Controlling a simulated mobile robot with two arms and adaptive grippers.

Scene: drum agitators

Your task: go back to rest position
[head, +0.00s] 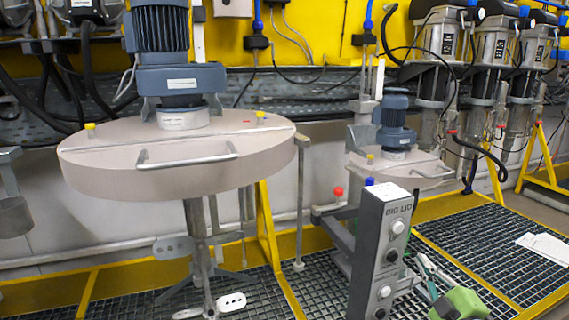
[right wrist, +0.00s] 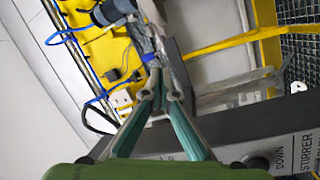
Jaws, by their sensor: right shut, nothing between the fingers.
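My right gripper (head: 422,262) is at the lower right of the head view, just right of the grey control box (head: 380,255) marked "BIG LID". Its green body and thin teal fingers show, and the fingers are shut with nothing between them. In the right wrist view the fingertips (right wrist: 160,92) come together in front of the box's panel (right wrist: 240,135), which carries the words "DOWN" and "STIRRER". I cannot tell whether the fingers touch the box. My left gripper is not in view.
A large round lid (head: 110,170) with a blue motor (head: 160,30) stands at the left. A smaller lid (head: 420,170) with a motor (head: 396,112) is behind the control box. Yellow frames and grating (head: 490,225) lie around; several motor units hang on the back wall.

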